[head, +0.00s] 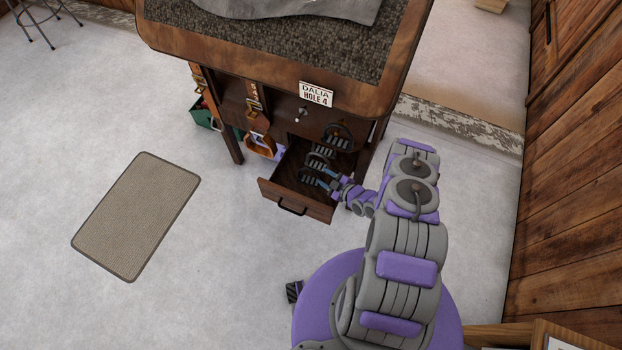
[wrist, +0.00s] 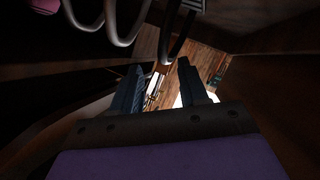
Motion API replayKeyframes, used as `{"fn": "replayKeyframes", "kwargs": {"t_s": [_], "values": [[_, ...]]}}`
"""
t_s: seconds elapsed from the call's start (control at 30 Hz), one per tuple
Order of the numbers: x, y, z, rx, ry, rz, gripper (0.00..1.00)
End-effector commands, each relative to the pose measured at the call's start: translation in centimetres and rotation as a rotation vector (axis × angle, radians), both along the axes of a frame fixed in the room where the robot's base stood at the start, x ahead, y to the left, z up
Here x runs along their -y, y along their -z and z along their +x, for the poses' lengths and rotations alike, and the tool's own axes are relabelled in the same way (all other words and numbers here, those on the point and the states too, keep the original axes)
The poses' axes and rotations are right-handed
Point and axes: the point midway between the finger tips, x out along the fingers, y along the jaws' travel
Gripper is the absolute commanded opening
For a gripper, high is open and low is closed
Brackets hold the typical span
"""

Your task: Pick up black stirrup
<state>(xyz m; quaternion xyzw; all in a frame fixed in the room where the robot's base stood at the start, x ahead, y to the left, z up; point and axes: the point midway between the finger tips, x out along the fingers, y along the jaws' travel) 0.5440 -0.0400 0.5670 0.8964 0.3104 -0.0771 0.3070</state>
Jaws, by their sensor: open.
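Several dark stirrups are grouped at the open drawer (head: 296,207) of a wooden cabinet in the head view. A black stirrup (head: 338,131) is the highest and furthest right of them; others sit below and to its left. My gripper (head: 327,177) is at the drawer opening, close to the lower stirrups. In the wrist view my gripper (wrist: 161,66) is open, with two dark fingers apart and nothing clearly held. A dark stirrup loop (wrist: 176,36) hangs just beyond the fingertips. I cannot tell whether it touches them. Paler grey loops (wrist: 122,25) are to its left.
The cabinet carries a sign (head: 316,94) and a dark textured top (head: 270,48). A green bin (head: 202,114) stands at its left. A beige mat (head: 137,215) lies on open floor. A plank wall (head: 568,180) runs along the right. Drawer walls surround my gripper closely.

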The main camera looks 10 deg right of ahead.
Motion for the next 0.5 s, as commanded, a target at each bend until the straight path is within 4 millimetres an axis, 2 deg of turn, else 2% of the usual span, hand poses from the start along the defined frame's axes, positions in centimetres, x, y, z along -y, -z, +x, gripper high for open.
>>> {"fn": "replayKeyframes", "kwargs": {"t_s": [0.1,0.23,0.5], "values": [[-1.1,1.2,1.4,0.002,-0.003,-0.001,0.43],[-2.0,1.6,2.7,0.003,-0.002,-0.001,0.43],[-2.2,1.7,3.2,0.002,0.001,0.002,0.43]]}}
